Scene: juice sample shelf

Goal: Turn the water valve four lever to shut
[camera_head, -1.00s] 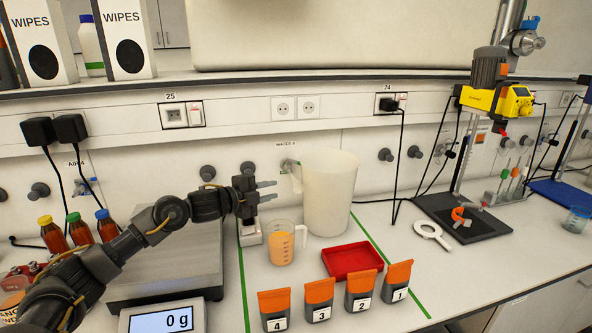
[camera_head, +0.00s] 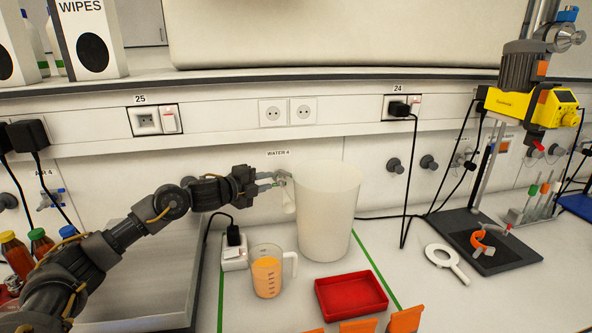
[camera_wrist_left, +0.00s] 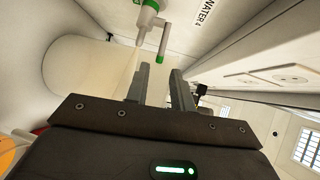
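The water valve four (camera_head: 283,176) is on the wall below the WATER 4 label, partly hidden by my gripper and the large cream jug. In the left wrist view the valve body (camera_wrist_left: 148,17) is white with green rings, and its lever (camera_wrist_left: 165,40) is a pale bar with a green end. My left gripper (camera_head: 272,180) is just left of the valve, fingers pointing at it. In the left wrist view the fingers of the left gripper (camera_wrist_left: 159,70) are apart with nothing held; the lever's green end appears just beyond the gap. Contact cannot be told. My right gripper is out of view.
The large cream jug (camera_head: 328,215) stands close right of the gripper. Below are a measuring cup with orange liquid (camera_head: 266,278), a white power socket box (camera_head: 234,255) and a red tray (camera_head: 352,295). A scale (camera_head: 150,270) lies under my left arm.

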